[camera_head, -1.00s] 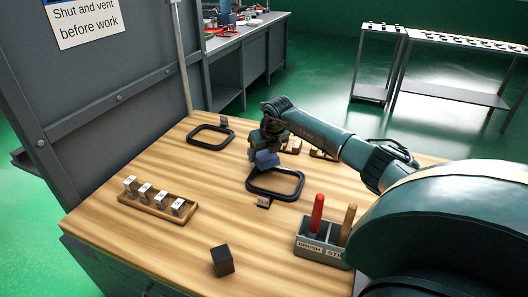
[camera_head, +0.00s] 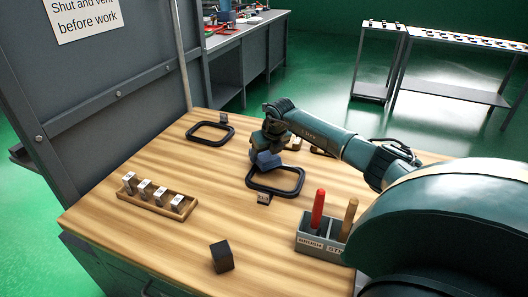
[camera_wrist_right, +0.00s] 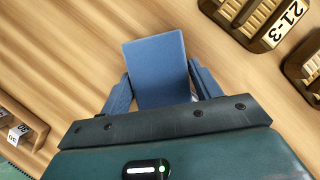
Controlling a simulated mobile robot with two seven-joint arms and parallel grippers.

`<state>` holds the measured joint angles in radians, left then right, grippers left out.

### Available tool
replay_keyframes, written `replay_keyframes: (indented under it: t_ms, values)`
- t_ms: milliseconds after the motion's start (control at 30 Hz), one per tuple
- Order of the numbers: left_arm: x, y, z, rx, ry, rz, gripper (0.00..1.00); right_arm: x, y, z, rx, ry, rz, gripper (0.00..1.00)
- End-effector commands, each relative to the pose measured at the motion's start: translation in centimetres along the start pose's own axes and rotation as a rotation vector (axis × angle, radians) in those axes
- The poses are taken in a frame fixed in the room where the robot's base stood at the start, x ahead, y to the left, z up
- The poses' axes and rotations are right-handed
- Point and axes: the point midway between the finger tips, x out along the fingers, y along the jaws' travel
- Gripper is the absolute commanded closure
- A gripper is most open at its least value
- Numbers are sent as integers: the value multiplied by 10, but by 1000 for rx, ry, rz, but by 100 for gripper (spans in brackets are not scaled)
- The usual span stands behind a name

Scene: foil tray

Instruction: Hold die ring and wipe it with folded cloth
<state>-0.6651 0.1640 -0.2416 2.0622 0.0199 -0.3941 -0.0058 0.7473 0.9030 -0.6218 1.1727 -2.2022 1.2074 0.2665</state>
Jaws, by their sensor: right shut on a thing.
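My right gripper (camera_head: 264,154) is above the far middle of the wooden table, by the left far corner of a dark rounded-square frame (camera_head: 275,193). It is shut on a blue folded cloth (camera_head: 268,161). In the right wrist view the cloth (camera_wrist_right: 156,70) is a flat blue piece between the two fingers. A second dark frame (camera_head: 193,130) lies farther back left. I cannot tell whether either frame is the die ring; no other ring shows. My left gripper is not in view.
A wooden rack (camera_head: 181,207) with several labelled blocks stands left. A dark cube (camera_head: 222,257) lies near the front. A grey holder (camera_head: 312,246) with red and tan handles stands right. Ridged wooden trays (camera_wrist_right: 245,18) lie beyond the gripper.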

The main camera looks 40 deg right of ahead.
Motion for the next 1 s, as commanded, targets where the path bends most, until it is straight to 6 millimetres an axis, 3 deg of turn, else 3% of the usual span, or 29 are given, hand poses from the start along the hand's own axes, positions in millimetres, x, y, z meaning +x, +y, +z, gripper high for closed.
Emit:
replay_keyframes:
  t_ms: [1000]
  values:
    - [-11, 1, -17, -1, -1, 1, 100, -20, -48, -54, -1, 4, -3, 55]
